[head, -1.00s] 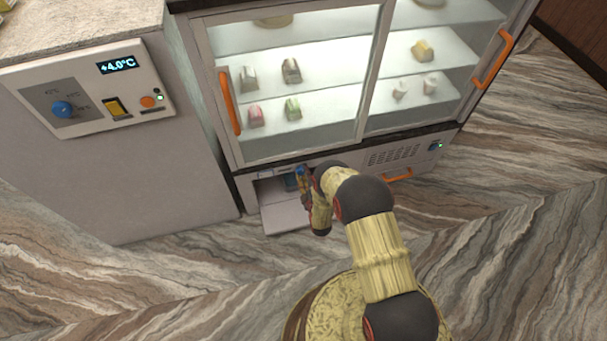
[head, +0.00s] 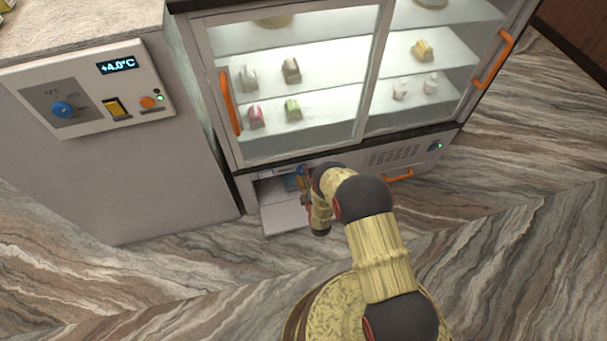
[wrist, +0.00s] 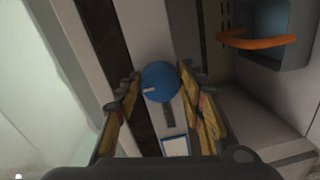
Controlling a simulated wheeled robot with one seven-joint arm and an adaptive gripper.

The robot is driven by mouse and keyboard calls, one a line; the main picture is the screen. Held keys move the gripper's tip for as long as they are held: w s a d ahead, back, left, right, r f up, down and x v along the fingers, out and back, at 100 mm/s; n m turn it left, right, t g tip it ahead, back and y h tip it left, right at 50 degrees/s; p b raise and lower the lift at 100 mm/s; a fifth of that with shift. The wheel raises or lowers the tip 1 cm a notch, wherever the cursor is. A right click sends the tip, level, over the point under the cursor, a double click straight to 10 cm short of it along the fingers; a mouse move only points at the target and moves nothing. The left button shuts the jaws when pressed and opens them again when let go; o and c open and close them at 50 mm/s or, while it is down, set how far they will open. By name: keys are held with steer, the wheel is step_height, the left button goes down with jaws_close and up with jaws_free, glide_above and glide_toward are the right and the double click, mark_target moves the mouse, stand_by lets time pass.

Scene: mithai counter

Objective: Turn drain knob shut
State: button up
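The blue round drain knob (wrist: 160,82) shows in the wrist view on a pale panel, with a small light mark on its face. My gripper (wrist: 160,78) is open, with one yellow-and-dark finger on each side of the knob. The right finger is close to the knob's edge; I cannot tell whether either finger touches it. In the head view my gripper (head: 303,182) is at the base of the display fridge (head: 290,163), beside an open compartment. I cannot make out the knob there.
A lowered flap (head: 285,218) lies open below the compartment. A label (wrist: 175,146) sits below the knob. A counter side with a control panel (head: 85,87) stands left.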

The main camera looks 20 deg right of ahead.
steer(key=o, duration=0.4)
steer(key=s, duration=1.2)
steer(key=shift+r, duration=0.3)
